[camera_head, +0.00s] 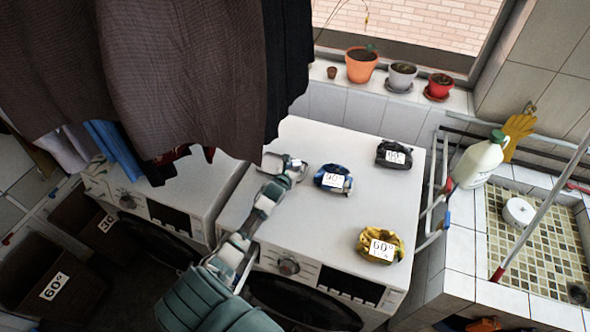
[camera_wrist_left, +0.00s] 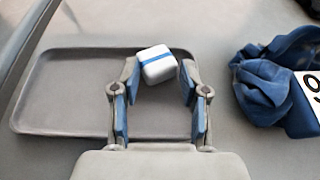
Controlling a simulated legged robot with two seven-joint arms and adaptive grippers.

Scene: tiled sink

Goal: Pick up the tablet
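The tablet (camera_wrist_left: 158,68) is a small white block with a blue band. In the left wrist view it lies on a shallow grey tray (camera_wrist_left: 60,95). My left gripper (camera_wrist_left: 160,82) is open, with its blue-padded fingers on either side of the tablet, near the fingertips. The left finger appears very close to it; I cannot tell whether they touch. In the head view my left gripper (camera_head: 287,168) is over the tray on the white washing machine, and the tablet cannot be made out there. My right gripper is not in view.
A blue cloth bundle (camera_head: 332,178) with a label lies right of the tray. A black bundle (camera_head: 393,154) and a yellow one (camera_head: 380,246) lie further right. Dark clothes (camera_head: 180,70) hang at the upper left. A white bottle (camera_head: 478,160) stands by the sink.

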